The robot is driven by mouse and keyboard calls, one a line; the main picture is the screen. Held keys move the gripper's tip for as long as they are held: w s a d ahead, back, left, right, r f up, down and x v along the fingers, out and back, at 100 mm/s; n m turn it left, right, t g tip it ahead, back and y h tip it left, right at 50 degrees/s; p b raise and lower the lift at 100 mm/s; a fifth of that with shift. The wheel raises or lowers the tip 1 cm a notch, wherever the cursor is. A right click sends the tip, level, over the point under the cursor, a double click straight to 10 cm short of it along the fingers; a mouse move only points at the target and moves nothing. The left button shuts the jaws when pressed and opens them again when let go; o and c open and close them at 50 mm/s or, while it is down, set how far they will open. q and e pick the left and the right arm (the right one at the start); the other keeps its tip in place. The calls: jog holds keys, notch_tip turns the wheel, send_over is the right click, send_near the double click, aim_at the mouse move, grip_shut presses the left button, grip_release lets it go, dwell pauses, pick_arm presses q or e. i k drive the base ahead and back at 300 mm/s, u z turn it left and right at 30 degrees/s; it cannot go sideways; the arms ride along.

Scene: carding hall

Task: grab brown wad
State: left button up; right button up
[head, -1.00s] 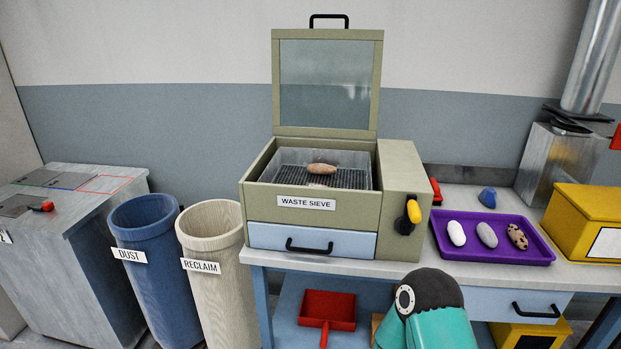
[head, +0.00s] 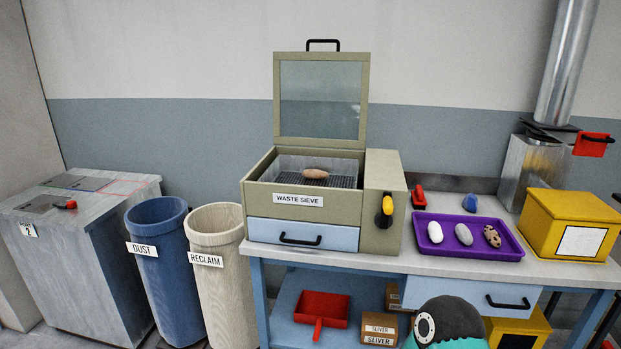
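A brown wad (head: 316,173) lies on the dark grid inside the open waste sieve (head: 376,205). A second, speckled brown wad (head: 492,236) lies at the right end of the purple tray (head: 478,256) on the bench. A white wad (head: 435,232) and a grey wad (head: 463,234) lie beside it in the tray. Neither gripper is in view. Only a teal and dark rounded part of my arm shows at the bottom edge.
The sieve's glazed lid (head: 320,98) stands open. A blue dust bin (head: 158,250) and a cream reclaim bin (head: 222,290) stand left of the bench. A yellow box (head: 540,232) sits at the right. A red dustpan (head: 321,308) and small sliver boxes (head: 380,328) are on the lower shelf.

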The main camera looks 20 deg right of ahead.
aim_at(310, 173)
jog(key=z, duration=0.1)
jog(key=i, duration=0.9)
jog(key=u, duration=0.05)
